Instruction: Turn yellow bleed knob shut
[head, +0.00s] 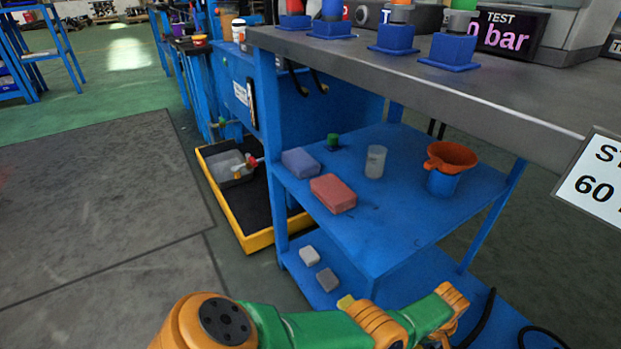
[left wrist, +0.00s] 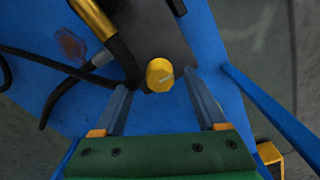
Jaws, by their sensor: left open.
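The yellow bleed knob (left wrist: 159,75) shows near the middle of the left wrist view, with a pale line across its face. It sits at the edge of a dark grey block (left wrist: 163,35). My left gripper (left wrist: 157,84) is open, with one finger on each side of the knob and visible gaps between. Whether the fingers are at the knob's height I cannot tell. In the head view my green and orange left arm reaches across the bottom toward the lower blue shelf; its fingers and the knob are not visible there. My right gripper is in neither view.
Black hoses (left wrist: 60,60) and a brass-coloured fitting (left wrist: 93,18) lie left of the knob. A blue bar (left wrist: 265,108) runs on the right. The blue middle shelf (head: 400,220) holds sponges, a cup and an orange funnel (head: 452,157). A grey bench top (head: 400,62) overhangs it.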

